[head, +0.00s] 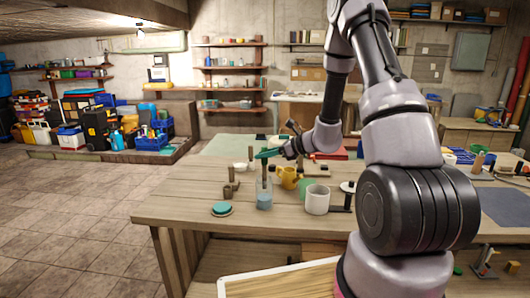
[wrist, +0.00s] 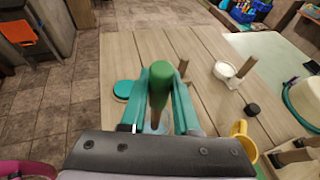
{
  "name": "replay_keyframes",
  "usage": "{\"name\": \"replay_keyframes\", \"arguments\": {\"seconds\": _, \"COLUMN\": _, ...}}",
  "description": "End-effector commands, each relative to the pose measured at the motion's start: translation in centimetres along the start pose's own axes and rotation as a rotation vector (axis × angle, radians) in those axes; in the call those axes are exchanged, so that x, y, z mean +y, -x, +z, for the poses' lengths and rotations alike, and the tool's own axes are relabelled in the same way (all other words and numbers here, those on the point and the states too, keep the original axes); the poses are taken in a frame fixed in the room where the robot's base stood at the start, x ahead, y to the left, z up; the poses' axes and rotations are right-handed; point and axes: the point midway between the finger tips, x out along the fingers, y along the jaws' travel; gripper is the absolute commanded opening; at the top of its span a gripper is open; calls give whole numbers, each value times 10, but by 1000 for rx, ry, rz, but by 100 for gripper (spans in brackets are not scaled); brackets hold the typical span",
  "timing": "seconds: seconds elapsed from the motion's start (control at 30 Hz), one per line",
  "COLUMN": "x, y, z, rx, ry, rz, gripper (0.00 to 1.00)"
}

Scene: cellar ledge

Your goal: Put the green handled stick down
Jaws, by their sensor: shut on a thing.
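My gripper (head: 268,154) has teal fingers and is above the left part of the wooden workbench (head: 185,208). It is shut on the green handled stick, whose green handle (wrist: 161,82) shows between the fingers in the wrist view. In the head view, the stick's brownish shaft (head: 265,177) hangs down, roughly upright, over a small blue cup (head: 264,202). I cannot tell whether its lower end is inside the cup or in front of or behind it. The gripper hides part of the handle in the head view.
Close by are a teal-topped round dish (head: 222,208), a yellow mug (head: 289,178), a white mug (head: 317,200) and a small wooden block with a peg (head: 231,189). Bare wood lies along the bench's front left.

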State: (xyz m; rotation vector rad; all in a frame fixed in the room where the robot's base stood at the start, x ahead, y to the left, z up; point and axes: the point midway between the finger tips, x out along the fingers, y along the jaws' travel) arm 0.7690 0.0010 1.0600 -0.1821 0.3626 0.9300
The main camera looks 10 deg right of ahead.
Motion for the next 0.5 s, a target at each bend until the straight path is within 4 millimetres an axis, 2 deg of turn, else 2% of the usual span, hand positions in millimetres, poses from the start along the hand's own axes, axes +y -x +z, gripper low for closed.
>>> {"name": "replay_keyframes", "arguments": {"seconds": 0.3, "x": 0, "y": -14, "z": -34, "rx": 2, "ry": -3, "rz": 0, "gripper": 0}}
{"name": "replay_keyframes", "arguments": {"seconds": 0.5, "x": 0, "y": -20, "z": -50, "rx": 1, "ry": -3, "rz": -1, "gripper": 0}}
